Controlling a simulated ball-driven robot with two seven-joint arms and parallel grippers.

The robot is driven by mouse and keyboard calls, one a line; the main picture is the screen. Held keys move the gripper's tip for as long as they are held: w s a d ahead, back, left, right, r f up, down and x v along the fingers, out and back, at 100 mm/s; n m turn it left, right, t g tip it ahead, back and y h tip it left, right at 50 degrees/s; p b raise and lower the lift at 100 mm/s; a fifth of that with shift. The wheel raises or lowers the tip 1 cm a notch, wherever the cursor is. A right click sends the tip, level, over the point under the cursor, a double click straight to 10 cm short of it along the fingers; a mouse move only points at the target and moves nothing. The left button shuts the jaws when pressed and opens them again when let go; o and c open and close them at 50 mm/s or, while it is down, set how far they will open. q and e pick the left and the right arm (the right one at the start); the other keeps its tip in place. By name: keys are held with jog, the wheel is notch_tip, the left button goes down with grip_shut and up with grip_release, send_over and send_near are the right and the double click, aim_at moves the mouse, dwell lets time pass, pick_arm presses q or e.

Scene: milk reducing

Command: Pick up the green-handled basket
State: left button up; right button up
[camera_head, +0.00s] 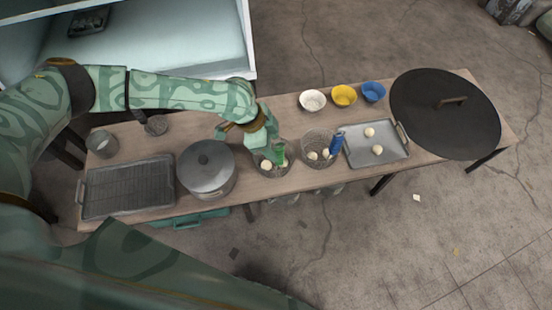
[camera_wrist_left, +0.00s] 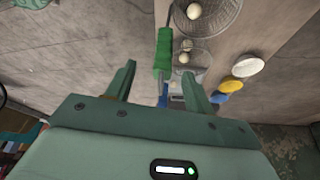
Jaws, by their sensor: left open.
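The green-handled basket (camera_head: 265,172) is a round wire basket at the table's front edge, holding pale balls. Its green handle (camera_head: 280,154) stands up on its right side. My left gripper (camera_head: 270,143) is open just above the handle. In the left wrist view, the green handle (camera_wrist_left: 162,52) shows between and beyond the open fingers, with the wire basket (camera_wrist_left: 222,18) to its upper right. I cannot tell whether the fingers touch the handle. My right gripper is not in view.
A blue-handled basket (camera_head: 313,141) stands close on the right. A pot (camera_head: 206,170) and a rack tray (camera_head: 128,186) are to the left. A tray (camera_head: 358,153) with balls, a big dark lid (camera_head: 430,125) and three bowls, one yellow (camera_head: 344,95), are to the right.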

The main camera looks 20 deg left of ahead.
pick_arm(q)
jog(key=b+x, duration=0.1)
jog(key=x, duration=0.1)
jog(key=b+x, duration=0.1)
jog(key=x, duration=0.1)
jog(key=shift+w+f, duration=0.3)
jog(key=shift+r, duration=0.15)
jog(key=c, duration=1.1)
